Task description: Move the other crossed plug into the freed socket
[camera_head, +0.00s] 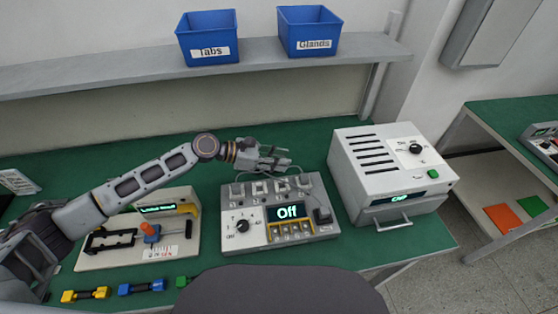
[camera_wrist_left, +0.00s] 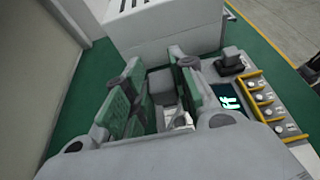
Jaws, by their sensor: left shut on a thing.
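The grey test unit (camera_head: 280,238) stands mid-bench, its display reading "Off". Along its back edge is a row of pale plugs and sockets (camera_head: 258,188), with thin cables behind. My left gripper (camera_head: 277,166) is above the right part of this row, shut on a plug that its fingers mostly hide. In the left wrist view, the green-padded fingers (camera_wrist_left: 155,102) close around a small grey-white piece (camera_wrist_left: 161,82), and the unit's display (camera_wrist_left: 229,97) lies to the right. I cannot tell whether the held plug sits in a socket. My right gripper is not in view.
A white vented box (camera_head: 387,170) stands close to the right of the unit. A beige fixture (camera_head: 110,262) is to the left, with coloured parts (camera_head: 140,287) in front. Blue bins (camera_head: 208,38) labelled Tabs and Glands sit on the shelf above.

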